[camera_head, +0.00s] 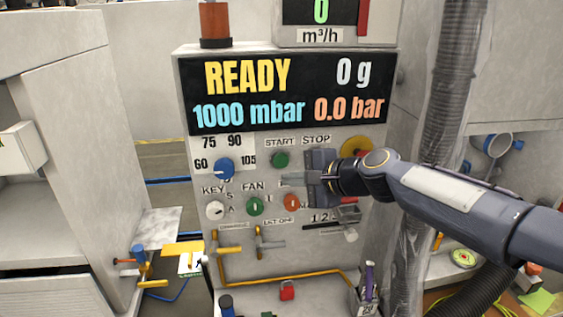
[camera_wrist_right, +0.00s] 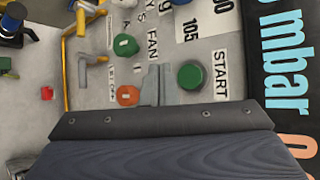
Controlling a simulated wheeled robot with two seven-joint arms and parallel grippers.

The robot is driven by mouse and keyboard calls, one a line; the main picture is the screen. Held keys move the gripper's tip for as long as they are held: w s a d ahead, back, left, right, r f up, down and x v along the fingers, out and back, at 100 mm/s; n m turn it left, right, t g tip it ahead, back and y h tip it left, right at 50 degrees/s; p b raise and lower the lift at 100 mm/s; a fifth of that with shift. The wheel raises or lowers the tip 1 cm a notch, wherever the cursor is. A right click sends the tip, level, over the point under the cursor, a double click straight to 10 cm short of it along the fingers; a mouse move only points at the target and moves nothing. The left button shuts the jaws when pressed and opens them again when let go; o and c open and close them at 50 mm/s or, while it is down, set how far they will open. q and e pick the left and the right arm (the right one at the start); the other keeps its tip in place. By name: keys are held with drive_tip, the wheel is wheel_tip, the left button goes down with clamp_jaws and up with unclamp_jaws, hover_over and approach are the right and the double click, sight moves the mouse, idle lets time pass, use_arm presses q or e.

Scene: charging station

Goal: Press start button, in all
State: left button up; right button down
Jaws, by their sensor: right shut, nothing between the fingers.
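The green start button (camera_head: 280,160) sits on the grey control panel (camera_head: 215,262) under the START label. It also shows in the right wrist view as a round green button (camera_wrist_right: 191,75), uncovered. My right gripper (camera_head: 284,179) reaches in from the right in front of the panel, its shut fingertips just below the start button. In the wrist view its fingertips (camera_wrist_right: 158,84) lie beside the button, apart from it in the picture; I cannot tell the gap to the panel. The gripper holds nothing. The stop button is hidden behind the gripper. My left gripper is not in view.
The display (camera_head: 285,90) reads READY, 0 g, 1000 mbar and 0.0 bar. Nearby are a blue dial (camera_head: 221,169), a white key switch (camera_head: 215,210), a green fan knob (camera_head: 255,206) and an orange knob (camera_head: 291,202). A yellow pipe (camera_head: 280,276) and taps are lower. A wrapped hose (camera_head: 440,110) stands right.

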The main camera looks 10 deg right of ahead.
sight(277, 166)
drive_tip(key=shift+w, duration=2.3)
drive_tip(key=shift+w+p, duration=0.1)
drive_tip(key=shift+p, duration=0.2)
drive_tip(key=shift+w, duration=0.3)
drive_tip(key=shift+w, duration=0.45)
idle(0.6)
drive_tip(key=shift+s, duration=0.85)
drive_tip(key=s, duration=0.5)
drive_tip(key=shift+b, duration=0.35)
